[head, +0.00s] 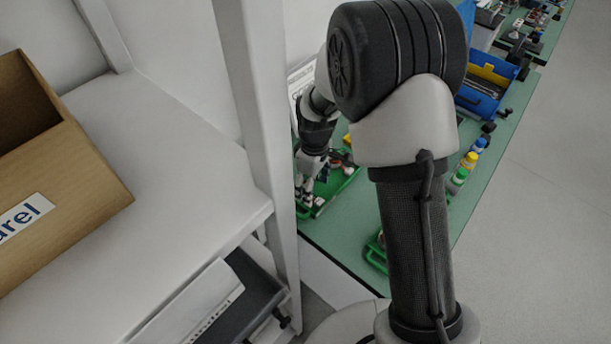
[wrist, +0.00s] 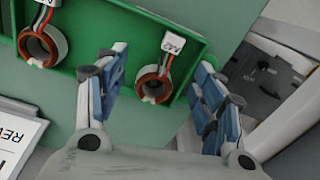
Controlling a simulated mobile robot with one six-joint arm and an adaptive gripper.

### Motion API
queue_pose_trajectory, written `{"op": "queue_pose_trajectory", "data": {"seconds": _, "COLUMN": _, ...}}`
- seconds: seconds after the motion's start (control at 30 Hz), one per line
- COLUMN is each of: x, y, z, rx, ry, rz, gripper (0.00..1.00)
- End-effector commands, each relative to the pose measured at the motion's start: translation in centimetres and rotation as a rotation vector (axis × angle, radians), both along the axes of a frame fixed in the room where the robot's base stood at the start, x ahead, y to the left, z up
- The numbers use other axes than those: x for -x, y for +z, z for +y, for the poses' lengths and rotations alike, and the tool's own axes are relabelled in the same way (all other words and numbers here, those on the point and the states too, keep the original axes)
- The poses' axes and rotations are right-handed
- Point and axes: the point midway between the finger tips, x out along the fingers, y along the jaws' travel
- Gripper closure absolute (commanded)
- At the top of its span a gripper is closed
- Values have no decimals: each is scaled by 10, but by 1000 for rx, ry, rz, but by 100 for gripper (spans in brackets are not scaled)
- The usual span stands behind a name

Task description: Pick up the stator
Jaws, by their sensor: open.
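In the wrist view a stator (wrist: 154,88), a ring with a copper-coloured inside, red and white wires and a white tag, lies in the corner of a green tray (wrist: 100,22). My gripper (wrist: 163,82) is open, with one blue-padded finger on each side of this stator. I cannot tell whether the fingers touch it. A second stator (wrist: 42,46) with a similar tag lies in the same tray to the left. In the head view my gripper (head: 304,193) is small and low over the green tray (head: 338,182) on the green table; the stators are hard to make out there.
A white shelf (head: 150,190) with a cardboard box (head: 60,160) stands at the left. A blue bin (head: 487,85) and several coloured-capped containers (head: 463,170) are along the table's right side. A white sign (wrist: 18,138) lies beside the tray.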

Motion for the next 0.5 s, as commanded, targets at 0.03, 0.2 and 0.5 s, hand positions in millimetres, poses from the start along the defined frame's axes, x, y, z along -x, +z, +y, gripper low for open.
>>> {"op": "queue_pose_trajectory", "data": {"seconds": 0.03, "x": 0, "y": -12, "z": 0, "rx": 0, "ry": 0, "rz": 1, "gripper": 38}}
{"op": "queue_pose_trajectory", "data": {"seconds": 0.2, "x": 0, "y": -18, "z": 1, "rx": 0, "ry": 0, "rz": 0, "gripper": 38}}
{"op": "queue_pose_trajectory", "data": {"seconds": 0.5, "x": 0, "y": -17, "z": 0, "rx": 0, "ry": 0, "rz": 0, "gripper": 49}}
